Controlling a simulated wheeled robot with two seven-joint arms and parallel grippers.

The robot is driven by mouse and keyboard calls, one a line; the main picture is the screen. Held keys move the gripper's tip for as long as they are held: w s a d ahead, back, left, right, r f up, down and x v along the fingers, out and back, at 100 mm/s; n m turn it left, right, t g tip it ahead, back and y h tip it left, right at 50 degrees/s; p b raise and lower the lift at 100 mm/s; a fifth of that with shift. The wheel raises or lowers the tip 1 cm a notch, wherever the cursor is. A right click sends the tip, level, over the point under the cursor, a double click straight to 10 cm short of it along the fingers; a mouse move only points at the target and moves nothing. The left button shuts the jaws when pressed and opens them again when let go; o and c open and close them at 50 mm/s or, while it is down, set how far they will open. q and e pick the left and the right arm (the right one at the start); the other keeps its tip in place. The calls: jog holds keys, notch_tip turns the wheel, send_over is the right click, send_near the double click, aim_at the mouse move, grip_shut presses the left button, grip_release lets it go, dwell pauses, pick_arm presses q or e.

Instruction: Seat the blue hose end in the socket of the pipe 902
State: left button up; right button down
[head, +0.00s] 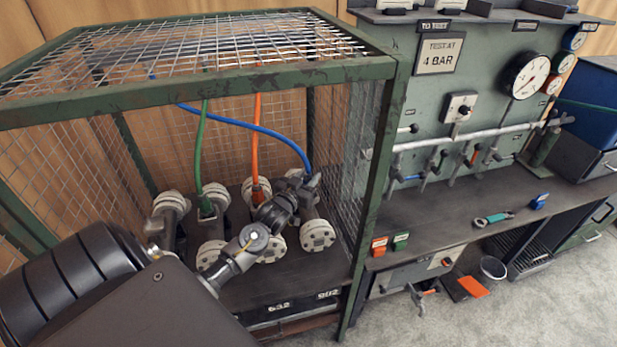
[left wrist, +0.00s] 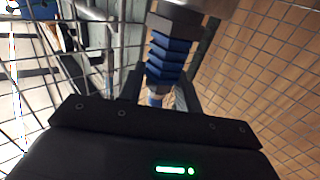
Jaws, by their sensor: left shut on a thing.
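The blue hose (head: 250,127) runs from the back left of the cage and arches down to my left gripper (head: 308,183). My left gripper is shut on the blue hose end; its ribbed blue sleeve (left wrist: 168,58) shows between the fingers in the left wrist view. The pipe 902 (head: 318,236), with a pale bolted flange at its front, lies at the right in the cage, above the label 902. The gripper is over this pipe. Its socket is hidden behind the gripper, so I cannot tell whether the hose end touches it. My right gripper is not in view.
A green hose (head: 200,150) and an orange hose (head: 256,140) stand in neighbouring pipes to the left. The green cage frame (head: 375,200) and wire mesh close off the right side and top. A test panel (head: 480,70) with gauges and valves stands further right.

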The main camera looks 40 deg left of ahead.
pick_arm(q)
jog(key=o, duration=1.3)
jog(key=shift+c, duration=0.2)
jog(key=shift+f, duration=0.1)
jog(key=shift+s, duration=0.3)
jog(key=s+d+b, duration=0.1)
jog(key=s+d, duration=0.1)
jog(key=s, duration=0.8)
